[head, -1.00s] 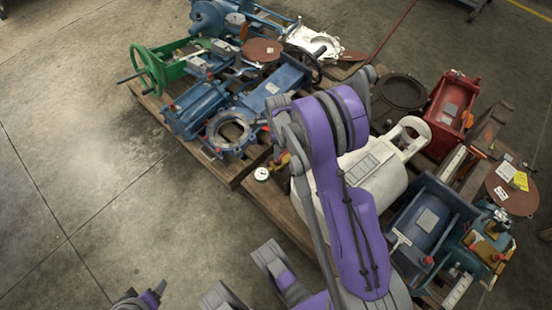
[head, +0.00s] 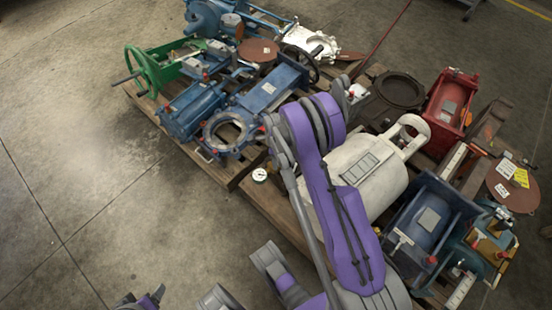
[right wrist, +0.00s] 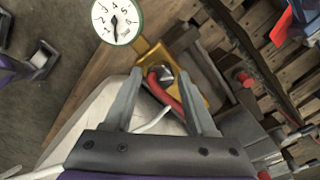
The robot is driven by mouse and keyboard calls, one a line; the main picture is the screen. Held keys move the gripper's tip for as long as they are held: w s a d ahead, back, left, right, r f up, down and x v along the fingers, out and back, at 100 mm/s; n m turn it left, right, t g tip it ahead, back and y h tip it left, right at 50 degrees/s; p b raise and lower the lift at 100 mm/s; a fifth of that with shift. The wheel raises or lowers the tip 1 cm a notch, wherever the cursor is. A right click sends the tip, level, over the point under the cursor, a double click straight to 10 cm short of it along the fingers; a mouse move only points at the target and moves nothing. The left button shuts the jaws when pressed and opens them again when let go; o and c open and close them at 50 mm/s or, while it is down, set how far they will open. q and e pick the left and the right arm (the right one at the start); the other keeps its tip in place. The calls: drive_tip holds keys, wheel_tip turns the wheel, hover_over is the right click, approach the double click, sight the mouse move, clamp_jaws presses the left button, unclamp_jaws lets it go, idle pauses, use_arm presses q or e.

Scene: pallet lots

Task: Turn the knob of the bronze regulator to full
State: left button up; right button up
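In the right wrist view the bronze regulator (right wrist: 184,42) lies just beyond my right gripper, with a white, green-rimmed gauge (right wrist: 118,20) on its left. A red curved handle (right wrist: 168,92) with a metal fitting shows at the regulator, between my fingers. My right gripper (right wrist: 160,73) is open, one finger on each side of the handle; I cannot tell if they touch it. In the head view the gauge (head: 259,175) shows at the pallet edge, but my purple arm hides the regulator body and right gripper. A part of my left gripper (head: 146,300) seems to show at the bottom edge; its jaws are unclear.
A blue machine (head: 428,222), a red unit (head: 452,103) and blue valves (head: 230,132) crowd around. The concrete floor (head: 100,190) at left is clear.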

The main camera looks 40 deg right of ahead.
clamp_jaws()
